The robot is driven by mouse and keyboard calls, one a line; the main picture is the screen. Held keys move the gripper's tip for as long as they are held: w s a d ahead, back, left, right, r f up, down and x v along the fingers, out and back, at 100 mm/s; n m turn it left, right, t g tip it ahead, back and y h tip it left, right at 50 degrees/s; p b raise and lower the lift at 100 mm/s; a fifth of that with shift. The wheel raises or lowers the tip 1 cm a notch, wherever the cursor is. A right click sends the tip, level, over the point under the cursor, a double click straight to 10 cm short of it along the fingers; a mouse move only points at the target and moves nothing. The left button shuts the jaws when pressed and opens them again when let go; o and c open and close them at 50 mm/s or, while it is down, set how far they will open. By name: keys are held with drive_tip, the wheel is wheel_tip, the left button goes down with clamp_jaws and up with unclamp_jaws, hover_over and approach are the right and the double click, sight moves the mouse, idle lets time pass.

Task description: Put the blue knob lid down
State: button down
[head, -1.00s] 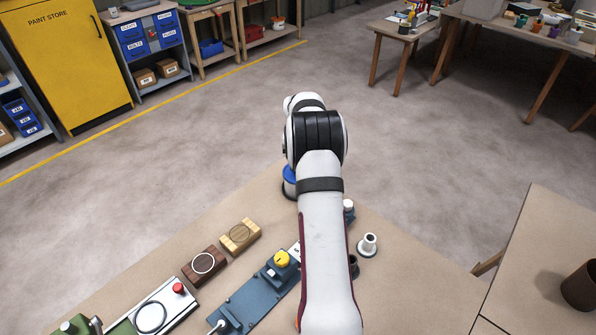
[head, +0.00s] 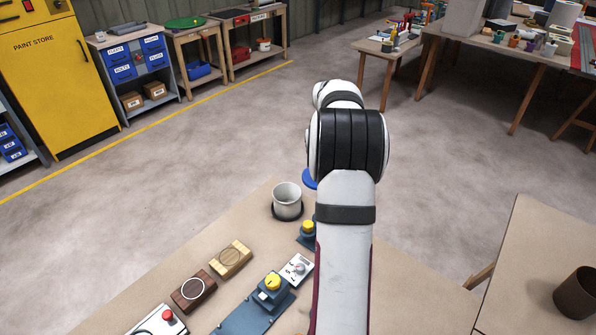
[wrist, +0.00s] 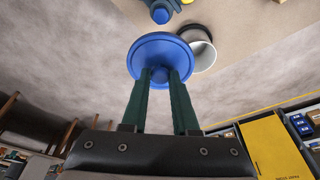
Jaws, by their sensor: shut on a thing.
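The blue knob lid (wrist: 150,52) is a round disc with a knob, large in the wrist view. My gripper (wrist: 160,80) has its two dark green fingers shut on the knob. In the head view, only an edge of the lid (head: 309,179) shows left of my arm, which hides the gripper. An open pale grey pot (head: 287,198) stands on the table, left of the lid. The pot also shows in the wrist view (wrist: 203,53), partly behind the lid; the lid is off it, to one side.
A light wooden block (head: 231,259), a dark wooden block (head: 194,291) and blue boxes with yellow buttons (head: 272,283) stand on the near table. A white panel (head: 297,269) lies beside my arm. A second table (head: 520,260) at right holds a dark cup (head: 576,293).

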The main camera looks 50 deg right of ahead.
drive_tip(key=shift+s+a+r, duration=0.1)
drive_tip(key=shift+s+r, duration=0.1)
drive_tip(key=shift+s, duration=0.3)
drive_tip(key=shift+s+r, duration=0.15)
drive_tip(key=shift+s, duration=0.3)
drive_tip(key=s+a+f+n+y, duration=0.15)
drive_tip(key=a+f+n, duration=0.35)
drive_tip(key=a, duration=0.5)
drive_tip(key=shift+t+h, duration=0.25)
drive_tip(key=shift+t, duration=0.15)
drive_tip(key=w+a+f, duration=0.1)
drive_tip(key=w+f, duration=0.1)
drive_tip(key=w, duration=0.1)
drive_tip(key=w+a+f, duration=0.1)
drive_tip(key=w+f, duration=0.2)
drive_tip(key=w+a+f, duration=0.2)
drive_tip(key=w, duration=0.1)
drive_tip(key=shift+f, duration=0.35)
drive_tip(key=shift+m, duration=0.3)
drive_tip(key=shift+s+a+x, duration=0.1)
drive_tip(key=shift+s+x, duration=0.05)
drive_tip(key=shift+x, duration=0.9)
drive_tip(key=shift+s+a+x, duration=0.1)
drive_tip(key=shift+s+x, duration=0.05)
drive_tip(key=shift+x, duration=0.9)
drive_tip(key=shift+f, duration=0.2)
drive_tip(key=c, duration=0.7)
unclamp_jaws()
